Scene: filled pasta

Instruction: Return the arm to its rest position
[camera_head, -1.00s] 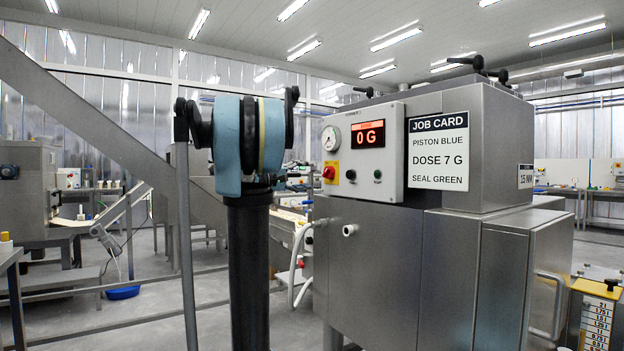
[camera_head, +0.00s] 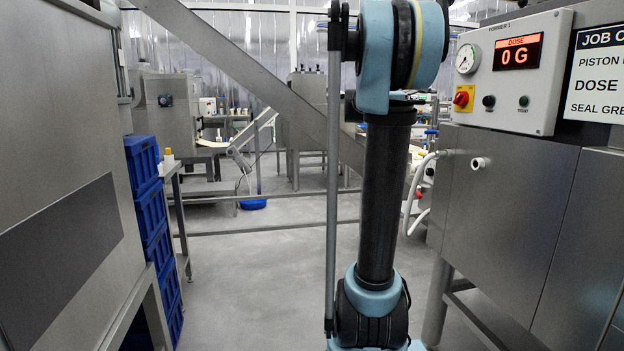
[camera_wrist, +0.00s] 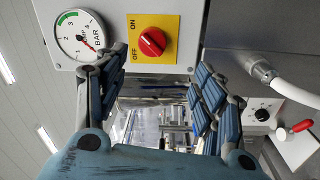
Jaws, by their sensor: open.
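My gripper (camera_wrist: 158,100) shows in the wrist view with its two blue-padded fingers spread apart and nothing between them. Beyond it, in the wrist view, are a pressure gauge (camera_wrist: 80,35) and a red rotary switch (camera_wrist: 152,41) on a yellow plate marked ON and OFF. In the head view my arm stands upright at centre right, with a dark link between light blue joints. My gripper is not visible in the head view.
The steel machine (camera_head: 500,220) with its control box (camera_head: 512,75) reading 0 G stands close on the right. Stacked blue crates (camera_head: 150,215) and a steel cabinet (camera_head: 60,180) are on the left. Grey floor (camera_head: 260,285) between them is open. A white hose (camera_head: 411,195) hangs by the machine.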

